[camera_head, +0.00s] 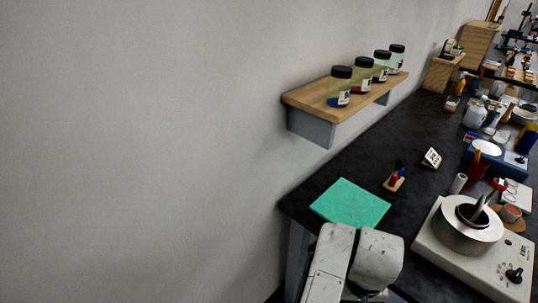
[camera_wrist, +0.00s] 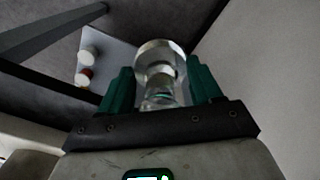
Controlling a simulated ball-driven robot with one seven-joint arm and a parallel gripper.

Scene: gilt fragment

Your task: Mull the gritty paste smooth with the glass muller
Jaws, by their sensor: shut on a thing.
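In the wrist view, the clear glass muller (camera_wrist: 160,52) stands between the two green fingers of my gripper (camera_wrist: 160,85). The gripper is shut on its narrow part, and the wide round glass end points away from my palm. In the head view my white arm shows at the bottom, in front of the bench's near corner; the gripper and muller cannot be made out there. I cannot make out the gritty paste or a mulling slab with certainty in either view.
A green mat (camera_head: 350,203) lies on the dark bench (camera_head: 325,174) near its corner. A white device (camera_head: 455,262) with a metal pot (camera_head: 465,228) stands to the right. A wooden shelf (camera_head: 310,98) with several jars hangs above. A grey panel (camera_wrist: 112,52) shows in the wrist view.

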